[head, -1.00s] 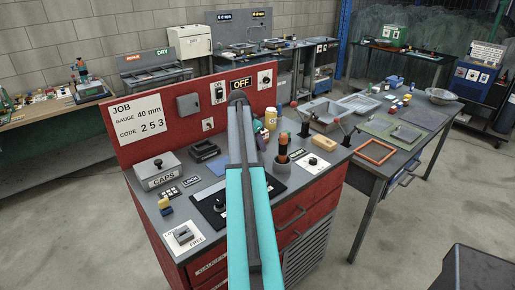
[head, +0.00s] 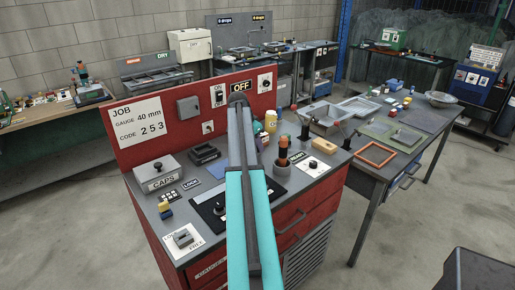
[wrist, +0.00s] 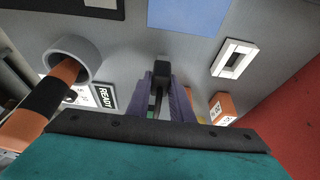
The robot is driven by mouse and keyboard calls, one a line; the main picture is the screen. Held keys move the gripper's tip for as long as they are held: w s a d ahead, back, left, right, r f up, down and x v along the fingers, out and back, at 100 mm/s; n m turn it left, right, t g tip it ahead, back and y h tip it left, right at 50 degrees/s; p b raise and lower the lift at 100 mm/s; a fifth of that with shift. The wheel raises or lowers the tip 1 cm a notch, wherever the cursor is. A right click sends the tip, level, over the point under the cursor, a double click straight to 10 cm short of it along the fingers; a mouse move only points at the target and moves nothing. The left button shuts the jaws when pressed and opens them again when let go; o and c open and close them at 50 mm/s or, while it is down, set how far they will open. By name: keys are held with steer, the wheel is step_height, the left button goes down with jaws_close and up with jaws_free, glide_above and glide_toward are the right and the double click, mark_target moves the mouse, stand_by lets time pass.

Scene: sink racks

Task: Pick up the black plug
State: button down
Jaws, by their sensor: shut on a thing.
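My gripper (wrist: 163,97) shows in the wrist view as two purple fingers. They are shut on the black plug (wrist: 162,72), whose dark block end sticks out beyond the fingertips. A dark strip of it runs back between the fingers. The grey worktop lies behind it; I cannot tell whether the plug touches that surface. In the head view my own arm covers most of the gripper, and the plug cannot be made out there.
A grey cup (wrist: 88,48) with an orange-and-black handled tool stands left of the gripper. A white rectangular frame (wrist: 223,69) and an orange block (wrist: 223,106) are to the right. A red back panel (head: 183,135) edges the bench. A blue sheet (wrist: 190,14) lies beyond.

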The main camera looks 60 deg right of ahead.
steer(key=shift+r+b, duration=0.55)
steer(key=shift+r, duration=0.65)
steer(key=shift+s+a+r, duration=0.1)
steer(key=shift+r, duration=0.1)
steer(key=s+a+b, duration=0.1)
steer(key=s+a, duration=0.2)
steer(key=s+a+r+b, duration=0.1)
steer(key=s+a, duration=0.3)
steer(key=s+a+b, duration=0.2)
steer(key=s+a, duration=0.2)
steer(key=shift+s+r, duration=0.1)
steer(key=shift+r, duration=0.15)
